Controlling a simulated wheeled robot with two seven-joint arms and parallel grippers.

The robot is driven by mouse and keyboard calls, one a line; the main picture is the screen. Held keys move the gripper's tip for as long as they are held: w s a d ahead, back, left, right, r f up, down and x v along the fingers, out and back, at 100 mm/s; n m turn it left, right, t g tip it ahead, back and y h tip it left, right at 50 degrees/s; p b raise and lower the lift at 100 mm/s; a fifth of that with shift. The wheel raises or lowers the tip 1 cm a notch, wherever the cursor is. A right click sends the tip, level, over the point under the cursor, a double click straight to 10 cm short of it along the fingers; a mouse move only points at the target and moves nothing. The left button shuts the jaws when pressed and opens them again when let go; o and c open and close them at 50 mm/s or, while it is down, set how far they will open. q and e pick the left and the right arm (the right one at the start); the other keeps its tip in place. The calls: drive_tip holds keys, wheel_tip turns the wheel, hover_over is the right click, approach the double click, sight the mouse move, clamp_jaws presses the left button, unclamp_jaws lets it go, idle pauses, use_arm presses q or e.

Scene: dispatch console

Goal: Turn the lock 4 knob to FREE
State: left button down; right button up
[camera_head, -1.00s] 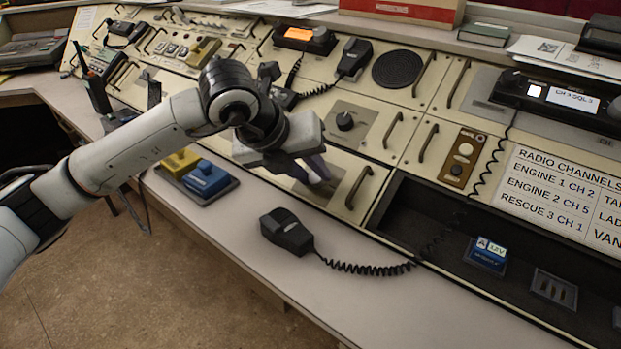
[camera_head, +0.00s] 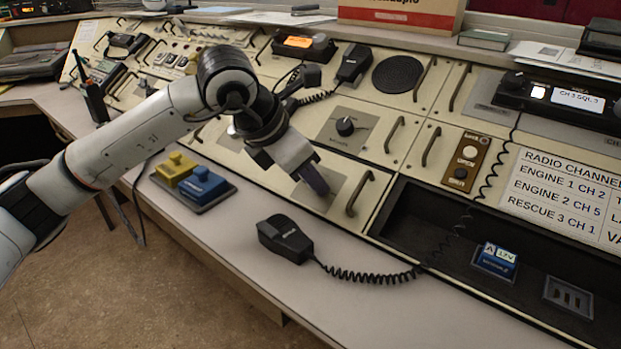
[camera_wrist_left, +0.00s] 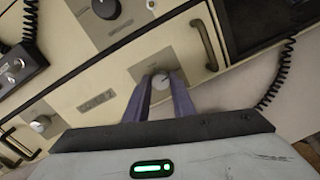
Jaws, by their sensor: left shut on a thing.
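My left gripper (camera_head: 317,186) reaches down to a metal plate on the lower front panel of the console. In the left wrist view its two dark fingers (camera_wrist_left: 162,90) are closed on the sides of a small round grey knob (camera_wrist_left: 162,81) with a pointer mark. The knob sits on a light metal plate (camera_wrist_left: 152,66); I cannot read its lettering. In the head view the fingers hide this knob. Another small knob (camera_wrist_left: 40,123) on the same panel shows at left in the wrist view, beside a dark label (camera_wrist_left: 96,100). My right gripper is not in view.
A larger black knob (camera_head: 345,126) is on the panel above. A drawer-type handle (camera_head: 359,193) stands just right of my gripper. A black microphone (camera_head: 284,238) with a coiled cord lies on the desk in front. Yellow and blue blocks (camera_head: 203,185) are at left.

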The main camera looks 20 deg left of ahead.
use_arm(q)
drive_tip(key=shift+r+m, duration=0.1)
drive_tip(key=shift+m, duration=1.2)
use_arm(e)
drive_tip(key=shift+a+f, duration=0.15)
use_arm(q)
drive_tip(key=shift+m, duration=0.3)
drive_tip(key=c, duration=1.5)
unclamp_jaws()
drive_tip(key=p+v, duration=0.1)
drive_tip(key=v, duration=0.9)
drive_tip(key=shift+r+p, duration=0.15)
drive_tip(key=shift+p, duration=0.15)
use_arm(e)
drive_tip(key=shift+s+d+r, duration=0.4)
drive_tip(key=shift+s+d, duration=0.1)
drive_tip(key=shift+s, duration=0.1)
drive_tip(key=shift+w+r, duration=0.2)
